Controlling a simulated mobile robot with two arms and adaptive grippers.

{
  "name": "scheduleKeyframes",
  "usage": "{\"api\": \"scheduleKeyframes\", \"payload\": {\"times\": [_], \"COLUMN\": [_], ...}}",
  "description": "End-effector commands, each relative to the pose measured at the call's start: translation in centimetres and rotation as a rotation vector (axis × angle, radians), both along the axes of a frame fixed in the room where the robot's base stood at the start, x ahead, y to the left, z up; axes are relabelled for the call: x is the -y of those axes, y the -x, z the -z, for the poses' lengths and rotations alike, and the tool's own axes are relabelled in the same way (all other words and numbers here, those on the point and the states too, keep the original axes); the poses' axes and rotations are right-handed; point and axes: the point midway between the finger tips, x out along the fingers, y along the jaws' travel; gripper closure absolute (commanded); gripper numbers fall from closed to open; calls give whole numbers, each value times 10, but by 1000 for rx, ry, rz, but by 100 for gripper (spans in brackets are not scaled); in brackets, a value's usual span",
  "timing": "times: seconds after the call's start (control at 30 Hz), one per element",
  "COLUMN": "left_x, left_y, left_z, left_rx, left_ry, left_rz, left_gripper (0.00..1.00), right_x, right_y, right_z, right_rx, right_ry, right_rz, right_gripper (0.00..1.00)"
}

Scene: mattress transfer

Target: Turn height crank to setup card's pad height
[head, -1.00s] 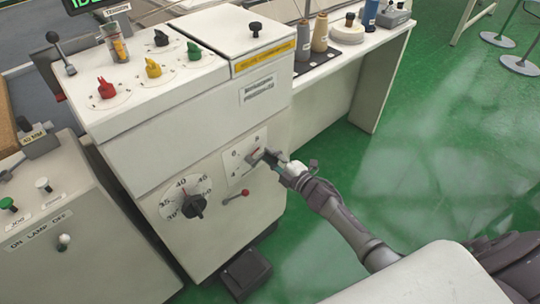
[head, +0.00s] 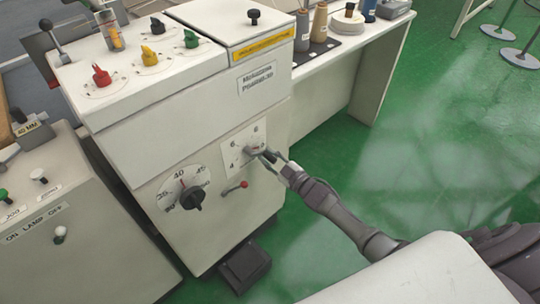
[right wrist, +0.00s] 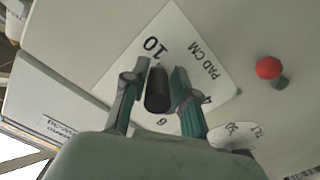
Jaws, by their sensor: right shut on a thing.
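The height crank's dark grip (right wrist: 157,90) stands out from a white scale plate (right wrist: 170,50) marked "PAD CM" with printed numbers, including 10. In the head view this plate (head: 235,153) is on the front of a cream machine. My right gripper (head: 266,154) is at the crank on that plate. In the right wrist view its two fingers (right wrist: 158,92) are on either side of the dark grip, shut on it. The gripper hides part of the crank and scale, so the exact setting is unreadable. My left gripper is not in view.
A black 40-marked dial (head: 192,197) and a small red lever (head: 236,187) sit near the plate. Red, yellow and green knobs line the machine top (head: 150,75).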

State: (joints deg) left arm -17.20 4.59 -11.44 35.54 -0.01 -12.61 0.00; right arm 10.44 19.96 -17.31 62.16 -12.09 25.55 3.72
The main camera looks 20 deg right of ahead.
Motion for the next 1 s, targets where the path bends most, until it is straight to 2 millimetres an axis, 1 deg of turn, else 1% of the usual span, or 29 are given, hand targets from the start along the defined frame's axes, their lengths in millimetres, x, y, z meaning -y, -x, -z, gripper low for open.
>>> {"api": "scheduleKeyframes", "payload": {"times": [0.03,0.3,0.67,0.7,0.77,0.8,0.83,1.0], "left_x": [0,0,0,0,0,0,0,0], "left_y": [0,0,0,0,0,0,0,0], "left_z": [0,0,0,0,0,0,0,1], "left_rx": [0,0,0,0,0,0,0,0], "left_ry": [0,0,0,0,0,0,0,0], "left_rz": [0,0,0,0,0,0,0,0], "left_gripper": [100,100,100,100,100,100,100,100], "right_x": [-3,-3,-3,-3,-3,-3,-3,-2], "right_y": [-3,-3,-4,-4,-4,-4,-4,-2], "right_z": [-7,-7,-8,-8,-8,-8,-7,-4], "right_rx": [10,-3,-3,-3,-3,-3,-4,-11], "right_ry": [-25,-72,-76,-76,-76,-75,-74,-71], "right_rz": [-5,-4,-2,-2,-2,-2,-2,-1], "right_gripper": [100,100,100,70,60,54,52,52]}}
